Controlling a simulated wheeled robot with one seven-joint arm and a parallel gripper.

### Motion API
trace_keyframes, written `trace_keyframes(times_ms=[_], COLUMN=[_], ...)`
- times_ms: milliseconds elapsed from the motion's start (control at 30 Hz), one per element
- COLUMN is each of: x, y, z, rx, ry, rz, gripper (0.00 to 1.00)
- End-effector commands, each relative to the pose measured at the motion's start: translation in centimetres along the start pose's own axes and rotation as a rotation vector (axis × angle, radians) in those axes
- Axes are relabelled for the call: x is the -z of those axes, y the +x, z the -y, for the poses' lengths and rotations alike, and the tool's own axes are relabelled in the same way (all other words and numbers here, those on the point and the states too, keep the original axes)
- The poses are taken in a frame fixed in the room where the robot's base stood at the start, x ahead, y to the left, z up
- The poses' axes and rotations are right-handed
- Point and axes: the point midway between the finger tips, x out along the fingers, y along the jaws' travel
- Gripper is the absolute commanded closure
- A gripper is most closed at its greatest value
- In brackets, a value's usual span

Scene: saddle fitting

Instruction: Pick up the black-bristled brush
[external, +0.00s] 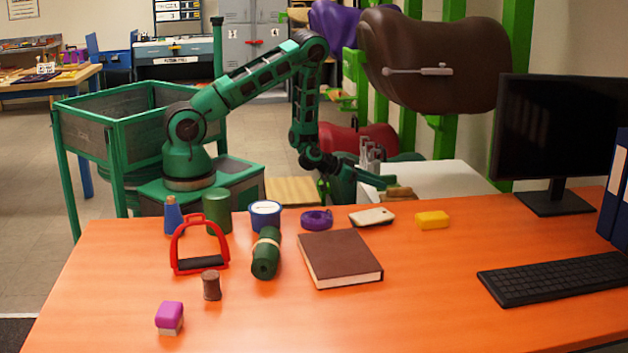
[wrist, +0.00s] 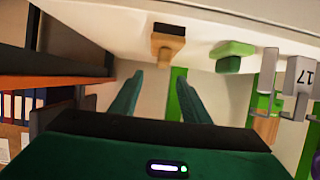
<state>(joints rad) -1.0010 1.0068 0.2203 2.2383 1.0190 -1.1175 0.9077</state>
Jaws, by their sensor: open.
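A brush with a tan wooden body and a dark, black-looking part (wrist: 168,43) is on the white surface, ahead of my fingertips in the wrist view. A brown wooden block that looks like the same brush (external: 400,193) shows at the front edge of the white table in the external view. My gripper (wrist: 160,77) is open and empty, with its two green fingers apart and the brush roughly in line beyond them. In the external view my gripper (external: 378,180) is low beside the brush; whether they touch is unclear there.
A green block-like item (wrist: 232,55) and a grey rack marked 17 (wrist: 297,80) stand right of the brush in the wrist view. The white table (external: 450,176) adjoins the orange desk (external: 420,310), which holds a book (external: 340,258), red stirrup (external: 200,245) and monitor (external: 560,130).

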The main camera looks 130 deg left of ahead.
Motion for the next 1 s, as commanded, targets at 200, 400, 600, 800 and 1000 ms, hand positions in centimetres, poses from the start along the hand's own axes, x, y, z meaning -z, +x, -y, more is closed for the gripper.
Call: trace_keyframes(times_ms=[200,400,600,800,1000], x=[0.0,0.0,-0.1,-0.2,-0.2], y=[1.7,4.0,5.3,6.9,9.6], z=[0.1,0.1,0.2,0.3,0.4], rx=[0.001,0.001,0.003,0.003,0.002], ry=[0.003,0.001,0.001,0.001,0.000], rz=[-0.003,-0.003,-0.002,-0.002,-0.002], gripper=[0.58,0.58,0.58,0.58,0.58])
